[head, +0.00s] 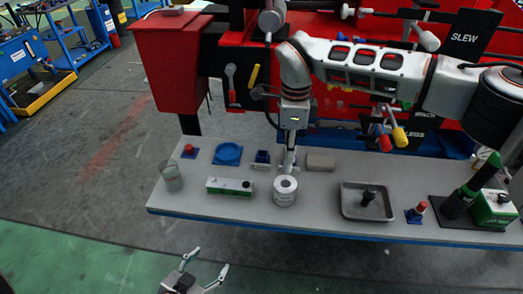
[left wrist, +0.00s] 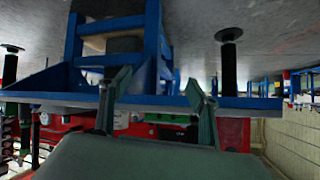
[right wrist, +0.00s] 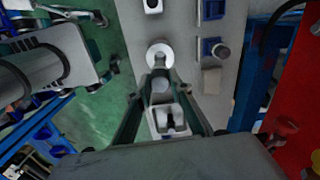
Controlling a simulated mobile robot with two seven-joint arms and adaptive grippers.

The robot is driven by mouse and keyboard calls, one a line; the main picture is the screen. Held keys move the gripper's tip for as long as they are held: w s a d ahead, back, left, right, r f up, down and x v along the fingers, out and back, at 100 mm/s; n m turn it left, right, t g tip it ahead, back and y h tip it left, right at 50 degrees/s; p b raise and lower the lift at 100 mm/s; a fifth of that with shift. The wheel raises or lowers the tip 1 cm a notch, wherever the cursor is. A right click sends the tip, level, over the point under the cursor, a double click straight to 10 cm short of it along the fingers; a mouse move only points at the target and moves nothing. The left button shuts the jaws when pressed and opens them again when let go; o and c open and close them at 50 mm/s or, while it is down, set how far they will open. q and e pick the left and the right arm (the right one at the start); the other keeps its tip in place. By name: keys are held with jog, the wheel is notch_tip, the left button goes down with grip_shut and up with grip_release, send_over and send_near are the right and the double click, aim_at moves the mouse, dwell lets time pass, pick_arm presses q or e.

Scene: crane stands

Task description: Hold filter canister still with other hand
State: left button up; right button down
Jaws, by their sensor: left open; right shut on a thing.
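The filter canister (head: 285,194), a short white cylinder with a dark round centre on top, stands upright on the grey bench top. My right gripper (head: 288,170) reaches down to its rear edge and is shut on it. In the right wrist view the canister's pale round top (right wrist: 160,50) shows just beyond the fingertips (right wrist: 161,76); the exact contact is hard to see. My left gripper (head: 204,268) is open and empty, low in front of the bench and apart from the canister. Its spread fingers also show in the left wrist view (left wrist: 158,90), facing the bench's blue frame.
On the bench (head: 330,222) are a white-green box (head: 230,187), a glass (head: 171,177), a blue dish (head: 228,153), a tan block (head: 320,162) and a grey tray (head: 346,205) holding a black part. Green equipment (head: 494,210) stands at right. Bench space directly before the canister is clear.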

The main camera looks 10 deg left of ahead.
pick_arm(q)
jog(key=w+d+r+m+t, duration=0.2)
jog(key=w+d+r+m, duration=0.1)
jog(key=w+r+m, duration=0.55)
jog(key=m+g+h, duration=0.1)
jog(key=m+g, duration=0.1)
jog(key=m, duration=1.1)
send_near(284, 200)
jog(key=w+a+f, duration=0.1)
jog(key=w+a, duration=0.1)
jog(key=a, duration=0.1)
jog(key=shift+w+f, duration=0.4)
jog(key=d+m, duration=0.1)
jog(key=m, duration=0.1)
jog(key=d+m+y, duration=0.1)
jog(key=d+m, duration=0.1)
jog(key=d+m+y, duration=0.1)
jog(key=m, duration=0.1)
jog(key=shift+s+d+f+m, duration=0.15)
jog(key=shift+s+d+m, duration=0.1)
jog(key=shift+s+d, duration=0.1)
jog(key=shift+d+m, duration=0.25)
jog(key=shift+m, duration=0.45)
jog(key=shift+d+r+m+y, duration=0.2)
jog(key=shift+r+m+y, duration=0.45)
jog(key=shift+m, duration=0.35)
jog(key=shift+x, duration=4.5)
jog(key=shift+a, duration=0.1)
